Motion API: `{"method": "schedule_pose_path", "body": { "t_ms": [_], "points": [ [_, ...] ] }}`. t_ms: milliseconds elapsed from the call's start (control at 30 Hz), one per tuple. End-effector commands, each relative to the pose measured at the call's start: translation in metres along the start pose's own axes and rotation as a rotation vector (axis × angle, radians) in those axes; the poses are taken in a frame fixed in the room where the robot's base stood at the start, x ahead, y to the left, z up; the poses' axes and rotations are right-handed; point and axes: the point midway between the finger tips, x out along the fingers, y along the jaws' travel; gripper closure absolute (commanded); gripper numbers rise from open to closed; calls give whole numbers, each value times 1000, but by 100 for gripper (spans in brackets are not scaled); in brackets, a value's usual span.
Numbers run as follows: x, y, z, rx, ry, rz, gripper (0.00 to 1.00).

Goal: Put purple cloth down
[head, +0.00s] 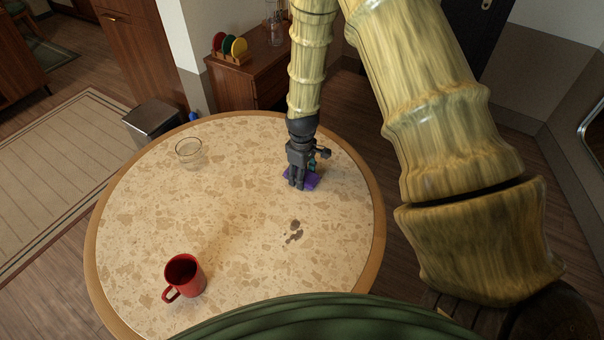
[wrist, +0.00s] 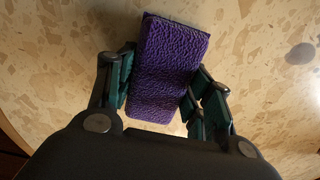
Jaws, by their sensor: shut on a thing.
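The purple cloth (wrist: 168,65) is a textured, folded-looking block between the fingers of my gripper (wrist: 162,95) in the wrist view. My gripper is shut on it. In the head view my gripper (head: 301,184) points down at the right back part of the round table (head: 215,235), and the cloth (head: 313,181) shows low beside the fingertips, at or just above the tabletop. I cannot tell whether it touches the table. Part of the cloth is hidden by the fingers.
A dark stain (head: 294,231) lies on the table in front of my gripper. A red mug (head: 184,276) stands at the front left and a clear glass bowl (head: 189,151) at the back left. The middle of the table is clear. A wooden cabinet (head: 240,85) stands behind.

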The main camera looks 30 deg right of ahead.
Motion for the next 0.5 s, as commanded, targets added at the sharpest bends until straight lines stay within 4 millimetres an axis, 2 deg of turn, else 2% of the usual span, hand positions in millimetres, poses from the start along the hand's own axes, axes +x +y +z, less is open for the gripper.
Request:
{"method": "schedule_pose_path", "body": {
  "t_ms": [267, 300, 400, 500],
  "points": [
    [5, 0, 0, 0, -1, -1, 79],
    [6, 0, 0, 0, -1, -1, 47],
    [6, 0, 0, 0, -1, -1, 29],
    [5, 0, 0, 0, -1, -1, 27]
  ]
}}
